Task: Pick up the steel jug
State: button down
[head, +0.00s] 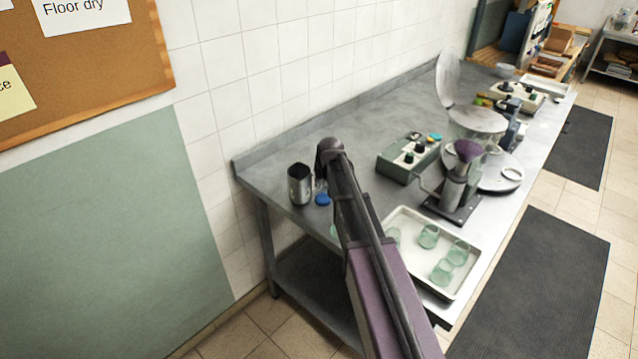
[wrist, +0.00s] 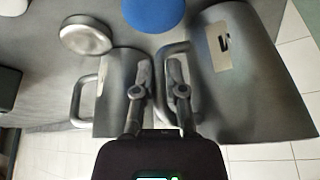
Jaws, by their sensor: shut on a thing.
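The steel jug (head: 300,186) stands near the left end of the metal table, a grey cylinder with a dark open mouth. In the wrist view it is the large grey body with a pale label (wrist: 245,75) on the right. Its handle (wrist: 164,60) lies between the fingers of my gripper (wrist: 160,88), which is shut on it. A smaller grey jug (wrist: 120,95) is close by on the left, with its own handle facing away. In the head view my arm hides most of the gripper and the smaller jug.
A blue lid (head: 323,200) and a round metal piece (wrist: 86,36) lie close by. A tray (head: 412,213) of greenish glass jars stands right of my arm. A green control box (head: 402,160) and a machine (head: 457,180) stand farther right. The wall borders the table's back.

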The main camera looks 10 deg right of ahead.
jog(key=shift+r+p, duration=4.3)
jog(key=shift+r, duration=0.25)
